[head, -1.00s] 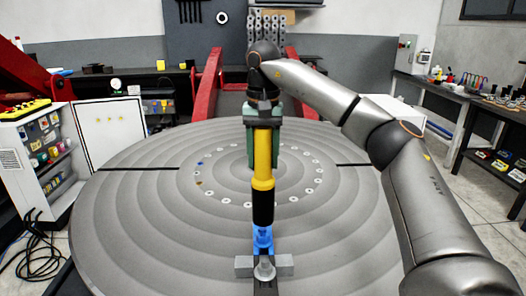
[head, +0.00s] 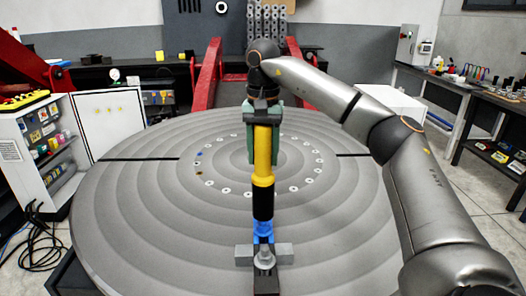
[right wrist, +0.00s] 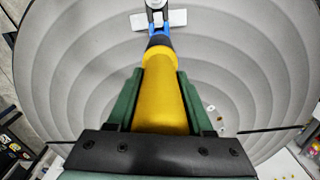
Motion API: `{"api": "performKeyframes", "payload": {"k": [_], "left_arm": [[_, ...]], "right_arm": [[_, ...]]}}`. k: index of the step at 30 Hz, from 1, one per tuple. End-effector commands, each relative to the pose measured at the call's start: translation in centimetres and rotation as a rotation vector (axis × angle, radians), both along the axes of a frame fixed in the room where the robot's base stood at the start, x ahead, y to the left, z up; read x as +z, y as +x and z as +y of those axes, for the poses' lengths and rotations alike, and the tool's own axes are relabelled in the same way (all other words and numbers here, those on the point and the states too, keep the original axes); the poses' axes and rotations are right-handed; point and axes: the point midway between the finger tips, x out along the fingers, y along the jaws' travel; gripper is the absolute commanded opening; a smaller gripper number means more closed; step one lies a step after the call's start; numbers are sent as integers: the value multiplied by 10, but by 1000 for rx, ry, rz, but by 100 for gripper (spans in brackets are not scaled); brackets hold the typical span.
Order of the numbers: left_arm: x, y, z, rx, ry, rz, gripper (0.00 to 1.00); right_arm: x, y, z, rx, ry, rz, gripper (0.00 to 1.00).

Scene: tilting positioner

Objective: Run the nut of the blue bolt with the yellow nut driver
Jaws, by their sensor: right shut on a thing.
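The yellow nut driver (head: 262,165) stands upright in the head view, with a black lower sleeve. My right gripper (head: 263,150), with green fingers, is shut on its yellow shaft. In the right wrist view the yellow driver (right wrist: 162,95) runs between the green fingers toward the blue part. The blue bolt (head: 263,230) is directly under the black sleeve, at a grey clamp block (head: 284,253) near the front of the round table. The sleeve hides the bolt's top, so I cannot see the nut. My left gripper is not in view.
The grey round table (head: 130,220) fills the middle, with a ring of small holes or washers and a few coloured spots left of the driver. Red arms (head: 207,75) rise behind it. A white cabinet (head: 108,125) stands at left, and a dark workbench (head: 450,95) at right.

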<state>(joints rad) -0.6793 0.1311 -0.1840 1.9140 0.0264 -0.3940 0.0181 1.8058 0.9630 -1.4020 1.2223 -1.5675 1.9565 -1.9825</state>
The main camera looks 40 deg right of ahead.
Motion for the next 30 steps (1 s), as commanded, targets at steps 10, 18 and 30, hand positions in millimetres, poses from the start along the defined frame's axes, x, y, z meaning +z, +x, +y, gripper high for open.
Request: {"api": "performKeyframes", "payload": {"k": [10, 18, 30], "left_arm": [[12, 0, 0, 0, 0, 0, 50], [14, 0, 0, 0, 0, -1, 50], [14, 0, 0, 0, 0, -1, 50]], "right_arm": [[3, 0, 0, -169, 2, -4, 0], [2, 0, 1, -376, 2, -4, 0], [2, 0, 1, -441, 2, -4, 0]]}}
